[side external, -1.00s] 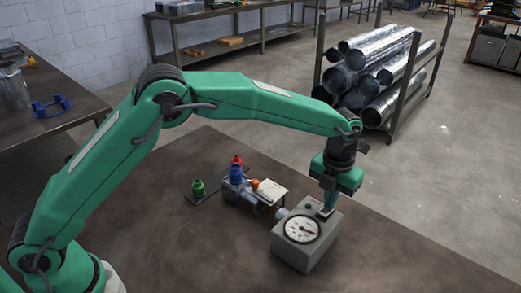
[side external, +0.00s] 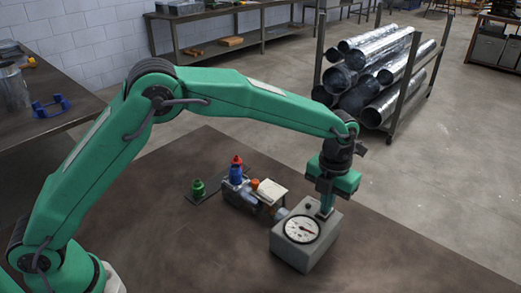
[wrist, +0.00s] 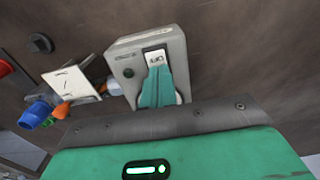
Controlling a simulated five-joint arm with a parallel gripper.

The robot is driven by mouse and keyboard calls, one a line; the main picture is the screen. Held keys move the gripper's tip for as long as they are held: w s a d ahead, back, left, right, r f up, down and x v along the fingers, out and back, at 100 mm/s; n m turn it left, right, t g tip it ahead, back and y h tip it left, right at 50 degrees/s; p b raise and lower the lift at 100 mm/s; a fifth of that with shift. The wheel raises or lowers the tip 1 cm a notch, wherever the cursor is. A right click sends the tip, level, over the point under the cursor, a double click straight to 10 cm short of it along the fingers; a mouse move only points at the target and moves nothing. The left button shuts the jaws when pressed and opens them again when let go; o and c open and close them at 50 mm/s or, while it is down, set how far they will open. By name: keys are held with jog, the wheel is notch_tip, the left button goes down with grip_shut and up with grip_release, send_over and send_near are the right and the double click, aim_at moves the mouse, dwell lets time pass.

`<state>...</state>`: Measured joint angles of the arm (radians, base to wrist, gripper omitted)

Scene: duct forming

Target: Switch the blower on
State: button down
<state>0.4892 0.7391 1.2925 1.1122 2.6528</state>
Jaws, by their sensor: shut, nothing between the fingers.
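The blower unit appears to be the grey box (side external: 306,250) with a round white dial (side external: 301,229) on its front, standing on the brown table. The box (wrist: 172,50) also shows in the wrist view. A pale rocker switch (wrist: 155,58) with dark lettering, too small to read surely, sits on its top. My gripper (side external: 325,213) is shut and empty, pointing down at the switch. In the wrist view its green fingertips (wrist: 156,72) cover the near part of the switch and seem to touch it. A small dark button (wrist: 128,73) sits beside the switch.
Just left of the box are a small fixture with a white plate (side external: 271,191), a blue knob (side external: 236,175), a red cone (side external: 237,160) and a green piece (side external: 198,188). The table's right side is clear. A rack of metal ducts (side external: 375,75) stands on the floor behind.

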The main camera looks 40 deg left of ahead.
jog(key=shift+r, duration=0.15)
notch_tip(320, 180, up, 14)
dwell(0.9)
jog(key=shift+w, duration=0.7)
jog(key=shift+a, duration=0.1)
jog(key=shift+f, duration=0.3)
notch_tip(320, 180, down, 14)
jog(key=shift+r, duration=0.15)
dwell(0.5)
